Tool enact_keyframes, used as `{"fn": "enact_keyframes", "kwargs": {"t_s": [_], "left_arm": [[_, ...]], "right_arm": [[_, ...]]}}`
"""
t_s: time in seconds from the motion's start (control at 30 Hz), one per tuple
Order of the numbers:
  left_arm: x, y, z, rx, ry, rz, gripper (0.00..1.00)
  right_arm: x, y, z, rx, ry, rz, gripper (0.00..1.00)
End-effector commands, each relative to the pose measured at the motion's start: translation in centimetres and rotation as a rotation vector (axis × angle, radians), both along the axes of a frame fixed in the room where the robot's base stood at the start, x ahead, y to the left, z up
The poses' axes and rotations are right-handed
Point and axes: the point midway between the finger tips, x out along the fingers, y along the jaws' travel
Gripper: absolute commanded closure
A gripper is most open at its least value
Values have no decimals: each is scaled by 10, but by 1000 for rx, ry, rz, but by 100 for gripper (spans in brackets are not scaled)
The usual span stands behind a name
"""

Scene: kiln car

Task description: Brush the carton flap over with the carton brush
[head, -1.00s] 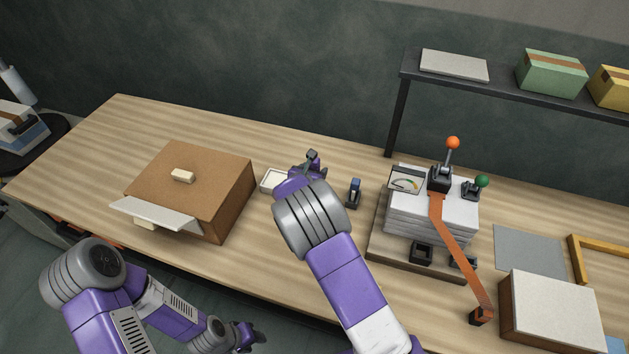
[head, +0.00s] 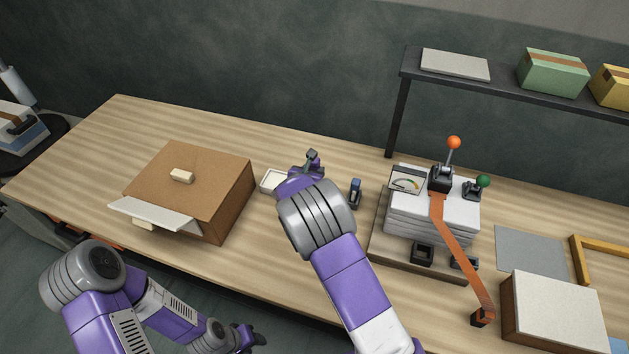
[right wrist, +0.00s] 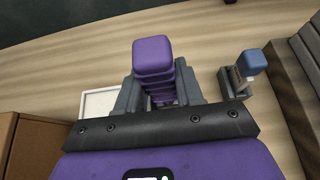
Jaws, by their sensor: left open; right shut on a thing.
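The brown carton (head: 205,175) stands on the left of the bench, with a pale knob on top. Its white flap (head: 153,214) juts out, sloping, along the front edge. My right gripper (head: 308,166) is over the bench, right of the carton and apart from it. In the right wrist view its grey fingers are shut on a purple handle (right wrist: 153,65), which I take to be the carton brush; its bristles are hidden. My left gripper (head: 250,338) is low in front of the bench, open and clear of the carton.
A white tray (head: 271,181) lies between the carton and my right gripper. A blue-topped item (head: 355,193) stands just right of that gripper. A lever machine (head: 430,215) stands further right. A raised shelf (head: 510,84) holds boxes. The bench's back left is clear.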

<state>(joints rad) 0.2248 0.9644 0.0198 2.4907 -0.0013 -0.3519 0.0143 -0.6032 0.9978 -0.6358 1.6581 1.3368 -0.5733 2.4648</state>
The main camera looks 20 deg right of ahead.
Motion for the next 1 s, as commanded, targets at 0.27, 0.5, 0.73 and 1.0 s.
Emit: {"fn": "enact_keyframes", "kwargs": {"t_s": [0.27, 0.5, 0.73, 1.0], "left_arm": [[0, 0, 1, 0, 0, 0, 57], [0, 0, 6, 0, 0, 0, 57], [0, 0, 9, 0, 0, 0, 57], [0, 0, 9, 0, 0, 0, 57]], "right_arm": [[0, 0, 2, 0, -1, 0, 100], [0, 0, 14, 0, -1, 0, 100], [0, 0, 21, 0, -1, 0, 100], [0, 0, 21, -1, -1, 0, 100]]}}
